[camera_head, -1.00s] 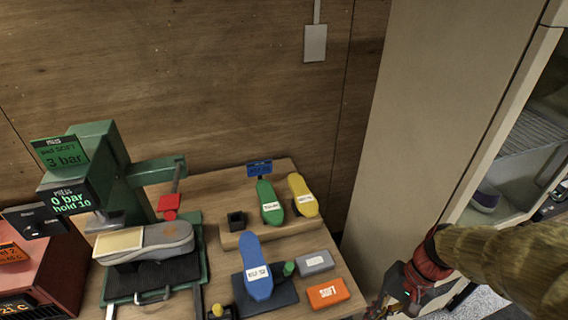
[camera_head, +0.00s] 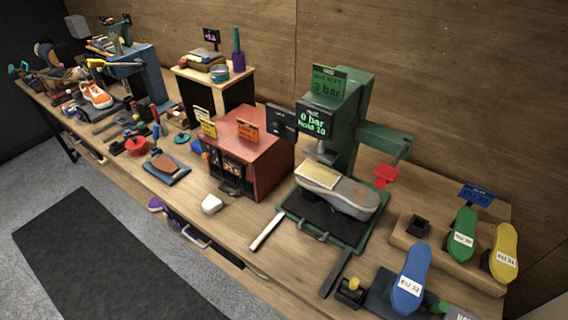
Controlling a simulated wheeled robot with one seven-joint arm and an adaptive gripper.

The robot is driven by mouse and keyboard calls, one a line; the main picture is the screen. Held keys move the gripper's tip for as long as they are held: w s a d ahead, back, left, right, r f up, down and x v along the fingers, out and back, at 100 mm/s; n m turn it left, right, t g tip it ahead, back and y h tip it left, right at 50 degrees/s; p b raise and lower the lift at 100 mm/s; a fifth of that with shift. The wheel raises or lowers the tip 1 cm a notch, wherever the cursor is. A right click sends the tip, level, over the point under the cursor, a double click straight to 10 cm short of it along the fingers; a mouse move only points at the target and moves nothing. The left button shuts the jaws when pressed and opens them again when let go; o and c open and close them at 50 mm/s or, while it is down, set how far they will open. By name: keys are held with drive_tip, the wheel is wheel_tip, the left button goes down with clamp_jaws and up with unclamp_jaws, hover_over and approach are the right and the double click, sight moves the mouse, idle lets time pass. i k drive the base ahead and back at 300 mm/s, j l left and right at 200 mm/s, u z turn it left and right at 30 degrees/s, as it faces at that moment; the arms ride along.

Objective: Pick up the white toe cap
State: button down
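A small white rounded piece (camera_head: 211,204), which looks like the white toe cap, lies on the wooden bench (camera_head: 262,214) near its front edge. It sits in front of the red box-shaped machine (camera_head: 248,150) and apart from it. Nothing covers it. My gripper is not in view in this frame.
The green press (camera_head: 342,125) holds a grey sole (camera_head: 352,196) to the right. A blue insole form (camera_head: 411,279), a green one (camera_head: 462,236) and a yellow one (camera_head: 503,252) are at far right. A purple-soled item (camera_head: 170,209) lies below the bench edge. Bare bench lies right of the white piece.

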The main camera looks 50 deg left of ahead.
sight(211, 204)
drive_tip(key=u, duration=2.6)
drive_tip(key=i+j+z, duration=0.35)
drive_tip(key=j, duration=0.25)
drive_tip(key=i+j+z, duration=0.3)
drive_tip(key=j, duration=0.4)
drive_tip(key=i+j+z, duration=0.2)
drive_tip(key=j, duration=0.2)
